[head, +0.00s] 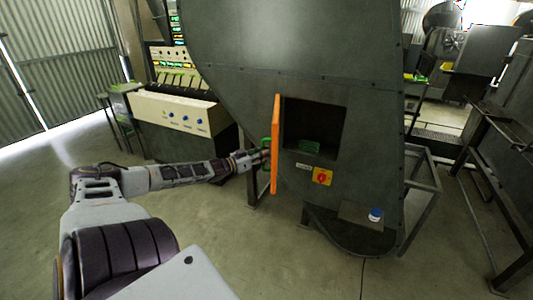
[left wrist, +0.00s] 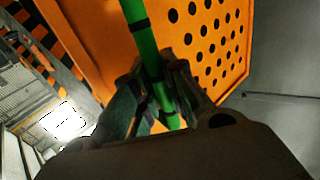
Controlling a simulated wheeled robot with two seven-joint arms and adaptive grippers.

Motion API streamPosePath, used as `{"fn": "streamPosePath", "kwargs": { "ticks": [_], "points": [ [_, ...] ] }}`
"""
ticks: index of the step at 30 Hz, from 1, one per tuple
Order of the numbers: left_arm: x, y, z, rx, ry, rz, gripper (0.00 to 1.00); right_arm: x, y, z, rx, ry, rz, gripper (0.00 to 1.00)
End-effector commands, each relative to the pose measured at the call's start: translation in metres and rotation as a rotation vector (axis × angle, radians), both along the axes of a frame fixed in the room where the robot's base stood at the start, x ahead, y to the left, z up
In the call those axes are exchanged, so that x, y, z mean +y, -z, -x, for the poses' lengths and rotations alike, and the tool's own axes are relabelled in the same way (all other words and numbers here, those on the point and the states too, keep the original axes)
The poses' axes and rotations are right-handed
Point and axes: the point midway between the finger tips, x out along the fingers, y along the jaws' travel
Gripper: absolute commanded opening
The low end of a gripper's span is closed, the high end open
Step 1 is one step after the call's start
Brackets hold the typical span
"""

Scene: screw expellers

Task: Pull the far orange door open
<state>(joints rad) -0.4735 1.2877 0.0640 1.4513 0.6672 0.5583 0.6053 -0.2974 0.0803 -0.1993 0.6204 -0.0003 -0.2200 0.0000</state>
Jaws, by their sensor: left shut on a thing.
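An orange door (head: 276,145) stands swung out from the front of a dark grey machine, seen nearly edge-on, with the square opening (head: 314,128) uncovered on its right. In the left wrist view the door (left wrist: 205,40) shows as an orange panel with rows of round holes. A green bar handle (left wrist: 143,45) runs along its face, and it also shows in the head view (head: 266,142). My left gripper (head: 262,155) is at the handle, and in the left wrist view its fingers (left wrist: 160,95) are closed around the green bar. My right gripper is not in view.
The dark grey machine (head: 300,50) fills the centre. Below the opening are a yellow switch plate with a red knob (head: 322,177) and a shelf with a blue-capped jar (head: 375,215). A control console (head: 175,110) stands at left. Metal frames stand at right. Floor in front is clear.

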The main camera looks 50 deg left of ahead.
Motion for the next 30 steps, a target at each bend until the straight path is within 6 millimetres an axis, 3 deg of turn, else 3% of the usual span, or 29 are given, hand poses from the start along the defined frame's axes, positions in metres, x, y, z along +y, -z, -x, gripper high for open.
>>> {"fn": "streamPosePath", "kwargs": {
  "ticks": [1, 8, 21, 30],
  "points": [
    [0.008, -0.011, -0.002, -0.013, 0.002, -0.004, 0.00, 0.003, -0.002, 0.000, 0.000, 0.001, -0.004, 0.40],
    [0.020, -0.011, 0.005, -0.012, 0.051, -0.003, 0.00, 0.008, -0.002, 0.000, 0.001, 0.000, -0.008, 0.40],
    [0.044, -0.010, 0.019, -0.009, 0.142, -0.004, 0.00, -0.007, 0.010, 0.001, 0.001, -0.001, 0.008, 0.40],
    [0.050, -0.010, 0.024, -0.001, 0.172, 0.000, 0.00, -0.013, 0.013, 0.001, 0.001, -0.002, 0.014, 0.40]
  ]
}}
